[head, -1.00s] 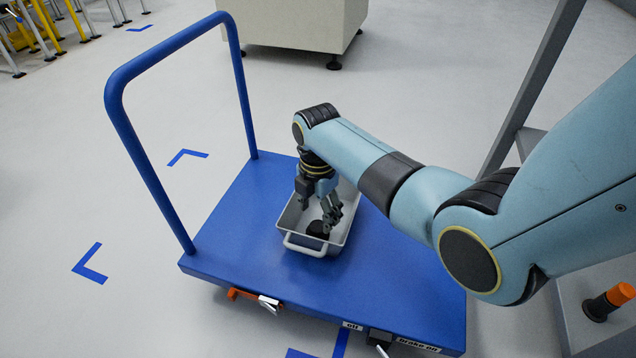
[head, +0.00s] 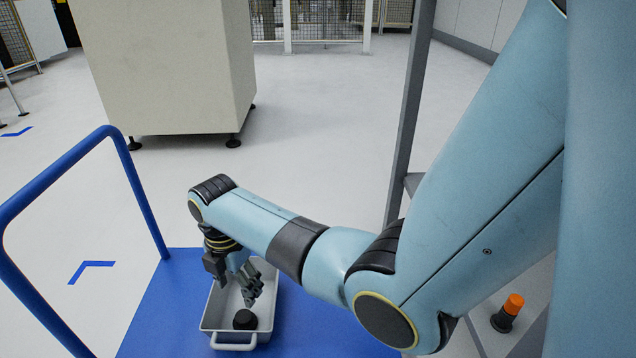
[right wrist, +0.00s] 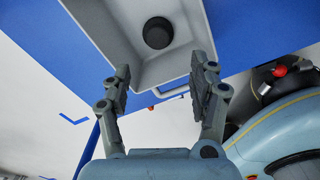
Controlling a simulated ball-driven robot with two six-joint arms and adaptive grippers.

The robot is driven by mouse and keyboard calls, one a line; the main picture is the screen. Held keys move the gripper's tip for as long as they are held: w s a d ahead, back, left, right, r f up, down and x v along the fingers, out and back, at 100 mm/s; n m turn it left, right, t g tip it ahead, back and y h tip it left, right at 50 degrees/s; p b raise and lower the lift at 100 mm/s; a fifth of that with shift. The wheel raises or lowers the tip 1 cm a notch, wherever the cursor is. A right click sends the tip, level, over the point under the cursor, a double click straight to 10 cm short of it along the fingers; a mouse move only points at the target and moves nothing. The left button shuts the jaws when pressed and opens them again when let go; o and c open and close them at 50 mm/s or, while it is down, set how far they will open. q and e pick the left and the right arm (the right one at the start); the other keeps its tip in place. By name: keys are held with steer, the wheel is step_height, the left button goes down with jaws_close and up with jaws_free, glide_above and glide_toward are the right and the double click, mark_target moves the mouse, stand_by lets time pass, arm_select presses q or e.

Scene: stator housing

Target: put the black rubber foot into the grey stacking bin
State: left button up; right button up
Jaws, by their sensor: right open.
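The black rubber foot (head: 244,320) rests inside the grey stacking bin (head: 213,310), near the end with the handle. The bin stands on a blue platform cart. My right gripper (head: 252,296) is over the bin, above and apart from the foot. In the right wrist view the foot (right wrist: 157,33) lies on the floor of the bin (right wrist: 103,25), beyond the open, empty fingers of my right gripper (right wrist: 163,95). My left gripper is not in view.
The blue cart (head: 170,300) has a tall blue push handle (head: 145,205) on the left. A large beige cabinet (head: 170,65) stands behind it. A grey post (head: 408,120) rises behind my right arm. An orange-topped black part (head: 507,312) stands at lower right.

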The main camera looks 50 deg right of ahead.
steer(key=s+d+r+m+t, duration=0.1)
steer(key=s+r+m+t, duration=0.1)
steer(key=s+m, duration=0.65)
steer(key=s+r+m+t, duration=0.1)
steer(key=s+m+t, duration=0.1)
steer(key=s+m, duration=0.65)
steer(key=s+r+m+t, duration=0.2)
steer(key=s+r+m, duration=0.1)
steer(key=s+r, duration=0.5)
steer(key=shift+s+a, duration=0.3)
